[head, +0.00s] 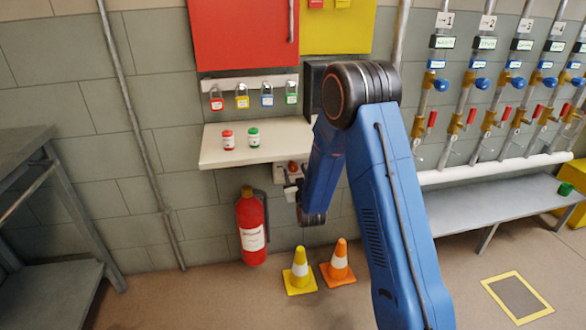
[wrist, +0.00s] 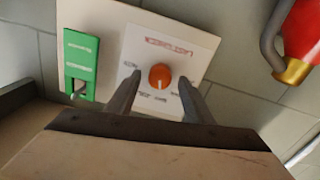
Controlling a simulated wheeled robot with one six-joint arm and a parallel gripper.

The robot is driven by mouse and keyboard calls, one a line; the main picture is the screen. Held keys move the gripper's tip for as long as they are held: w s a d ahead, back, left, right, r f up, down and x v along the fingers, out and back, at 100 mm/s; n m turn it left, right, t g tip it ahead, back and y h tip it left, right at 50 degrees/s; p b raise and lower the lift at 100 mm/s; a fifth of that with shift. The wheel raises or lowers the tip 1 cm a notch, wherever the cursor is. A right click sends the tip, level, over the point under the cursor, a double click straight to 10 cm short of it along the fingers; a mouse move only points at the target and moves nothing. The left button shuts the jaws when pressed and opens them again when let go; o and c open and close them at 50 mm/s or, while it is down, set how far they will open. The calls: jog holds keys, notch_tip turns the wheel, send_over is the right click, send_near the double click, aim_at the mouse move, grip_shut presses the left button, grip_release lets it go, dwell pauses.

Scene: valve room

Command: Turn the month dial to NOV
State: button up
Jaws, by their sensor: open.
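The month dial is a round orange knob (wrist: 160,76) on a white plate (wrist: 190,48) with a red heading and small month labels around it. The labels are too blurred to read surely, and I cannot tell which one the knob points at. In the wrist view my gripper (wrist: 159,82) is open, with one finger on each side of the knob and gaps visible between. I cannot tell how far the fingertips are from the plate. In the head view my gripper (head: 291,189) is small and partly hidden by my arm, just below the shelf.
A green switch panel (wrist: 82,66) sits left of the dial plate. A shelf (head: 218,150) with two small jars is above. Two cones (head: 299,272) stand on the floor below.

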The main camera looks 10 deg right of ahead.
jog(key=shift+w, duration=0.3)
jog(key=c, duration=1)
jog(key=shift+c, duration=0.2)
